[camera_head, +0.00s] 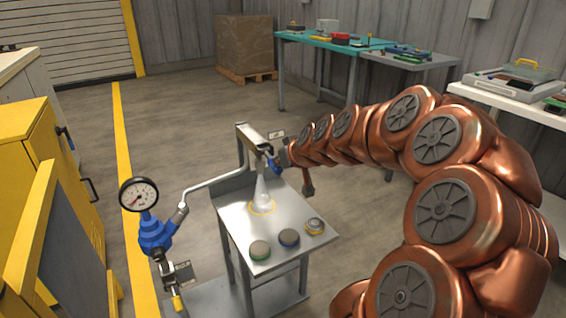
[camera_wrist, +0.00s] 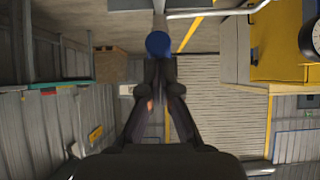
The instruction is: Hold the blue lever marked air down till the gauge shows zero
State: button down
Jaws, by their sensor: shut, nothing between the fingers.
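The blue lever (camera_head: 273,164) is at the head of the metal post, beside a small label plate (camera_head: 277,135) too small to read. In the wrist view its round blue knob (camera_wrist: 158,43) lies right at my fingertips; whether they touch cannot be told. My gripper (camera_wrist: 160,64) is shut with nothing between its fingers; in the head view it is at the lever's right side. The gauge (camera_head: 138,194) has a white face and a reddish needle pointing lower left; its numbers are unreadable. A pale cone (camera_head: 262,190) runs from the post head down to the stand top.
The grey stand (camera_head: 232,222) carries a yellow ring and green, blue and silver buttons. A pipe joins it to a blue valve body (camera_head: 155,233) under the gauge. A yellow cabinet (camera_head: 45,160) is at left, a teal bench (camera_head: 340,42) behind. The floor between is clear.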

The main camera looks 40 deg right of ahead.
jog(key=shift+s+f, duration=0.1)
jog(key=shift+f, duration=0.3)
jog(key=w+r+p+v, duration=0.1)
jog(key=r+v, duration=0.1)
jog(key=v, duration=1.1)
jog(key=shift+p, duration=0.35)
jog(key=shift+w+r, duration=0.1)
jog(key=s+a+r+n+g+y+p, duration=0.1)
jog(key=s+a+r+g+y+p, duration=0.15)
jog(key=a+p, duration=0.6)
jog(key=s+a+r+n+g+y+p, duration=0.1)
jog(key=s+a+r+g+p, duration=0.15)
jog(key=a+p, duration=0.6)
jog(key=s+a+r+g+p, duration=0.2)
jog(key=s+a+p, duration=0.1)
jog(key=s, duration=0.3)
jog(key=s+a+r+g+h+p, duration=0.1)
jog(key=s+a+r+g+p, duration=0.1)
jog(key=s, duration=0.4)
jog(key=s+a+r+g+p, duration=0.3)
jog(key=s+a+p, duration=0.1)
jog(key=s+p, duration=0.1)
jog(key=shift+s+a+h+p, duration=0.25)
jog(key=shift+s+h+p, duration=0.1)
jog(key=shift+s, duration=0.35)
